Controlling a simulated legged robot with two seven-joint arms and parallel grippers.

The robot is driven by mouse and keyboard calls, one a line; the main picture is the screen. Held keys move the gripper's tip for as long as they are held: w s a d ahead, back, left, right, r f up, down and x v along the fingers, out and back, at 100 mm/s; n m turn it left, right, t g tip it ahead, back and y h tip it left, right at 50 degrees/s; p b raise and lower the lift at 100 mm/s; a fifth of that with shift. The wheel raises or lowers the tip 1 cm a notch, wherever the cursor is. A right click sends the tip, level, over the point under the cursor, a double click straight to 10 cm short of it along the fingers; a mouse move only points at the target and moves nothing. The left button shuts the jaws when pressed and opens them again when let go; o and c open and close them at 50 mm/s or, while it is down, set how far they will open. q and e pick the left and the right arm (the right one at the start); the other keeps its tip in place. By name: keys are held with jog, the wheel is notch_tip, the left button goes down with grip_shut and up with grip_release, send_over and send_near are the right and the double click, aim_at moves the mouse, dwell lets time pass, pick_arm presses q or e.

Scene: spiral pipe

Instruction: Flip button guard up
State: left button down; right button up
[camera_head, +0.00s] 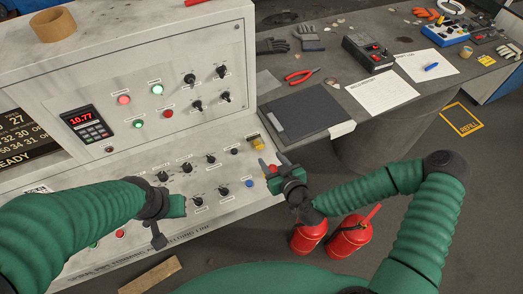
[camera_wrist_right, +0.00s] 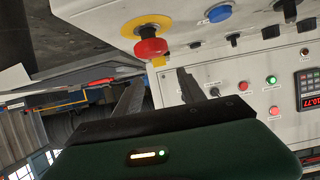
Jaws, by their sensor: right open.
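A small yellow piece (camera_head: 256,142), which may be the button guard, stands at the right end of the control panel (camera_head: 222,150). In the right wrist view a yellow patch (camera_wrist_right: 158,62) shows just beyond a red mushroom button (camera_wrist_right: 151,47) on a yellow base (camera_wrist_right: 147,25). I cannot tell whether the guard is up or down. My right gripper (camera_head: 271,161) is open and empty by the red button; its two fingers also show in the right wrist view (camera_wrist_right: 160,88). My left gripper (camera_head: 168,222) is over the panel's front, its jaws unclear.
A blue button (camera_head: 249,183) and several black knobs (camera_head: 211,158) crowd the panel near my right gripper. The upright panel face (camera_head: 140,75) rises behind. A grey table (camera_head: 325,85) with a black folder (camera_head: 300,111) lies to the right. Red extinguishers (camera_head: 350,235) stand on the floor below.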

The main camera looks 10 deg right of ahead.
aim_at(261, 147)
jog(key=x, duration=0.8)
jog(key=shift+w+d, duration=0.1)
jog(key=shift+w, duration=0.05)
jog(key=shift+w+f, duration=0.1)
jog(key=shift+w, duration=0.1)
grip_shut()
dwell(0.8)
